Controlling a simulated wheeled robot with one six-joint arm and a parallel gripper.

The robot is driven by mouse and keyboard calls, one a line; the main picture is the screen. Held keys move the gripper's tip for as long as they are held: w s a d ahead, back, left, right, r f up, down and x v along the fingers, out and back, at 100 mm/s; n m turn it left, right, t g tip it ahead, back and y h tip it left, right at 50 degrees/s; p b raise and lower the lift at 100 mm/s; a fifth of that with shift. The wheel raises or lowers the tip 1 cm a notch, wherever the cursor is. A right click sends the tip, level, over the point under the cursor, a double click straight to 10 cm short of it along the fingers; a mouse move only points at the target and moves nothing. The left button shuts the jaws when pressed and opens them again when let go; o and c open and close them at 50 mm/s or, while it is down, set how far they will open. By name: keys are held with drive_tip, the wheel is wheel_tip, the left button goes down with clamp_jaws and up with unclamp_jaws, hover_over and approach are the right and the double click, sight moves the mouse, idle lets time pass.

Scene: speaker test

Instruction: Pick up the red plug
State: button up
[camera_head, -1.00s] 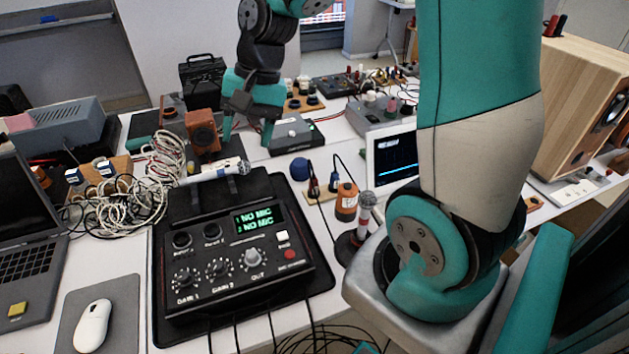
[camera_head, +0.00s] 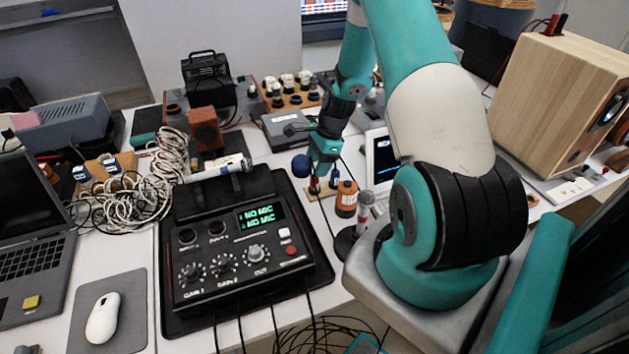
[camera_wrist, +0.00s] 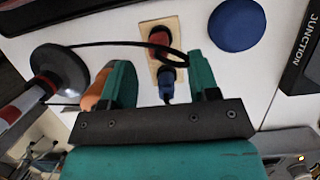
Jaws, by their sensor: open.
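The red plug (camera_wrist: 158,38) stands on a small wooden board (camera_wrist: 173,24) in the wrist view. It also shows below my gripper in the head view (camera_head: 314,186). A blue plug (camera_wrist: 167,80) stands beside it on the same board, nearer to my gripper's palm. My gripper (camera_wrist: 159,62) is open, with one teal finger on each side of the blue plug. The red plug lies a little beyond the fingertips in the wrist view. In the head view my gripper (camera_head: 322,168) is over the plugs and partly hides them. The fingers hold nothing that I can see.
A black cable (camera_wrist: 110,44) loops across the plugs. A dark blue round object (camera_wrist: 236,24) is to the right of the board. An orange bottle (camera_head: 346,198) and a microphone on a stand (camera_head: 366,205) are close by. The black mixer box (camera_head: 235,250) is left.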

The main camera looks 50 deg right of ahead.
sight(313, 181)
drive_tip(key=shift+s+p+x, duration=0.2)
drive_tip(key=shift+p+x, duration=0.7)
drive_tip(key=shift+x, duration=2.45)
drive_tip(key=c, duration=1)
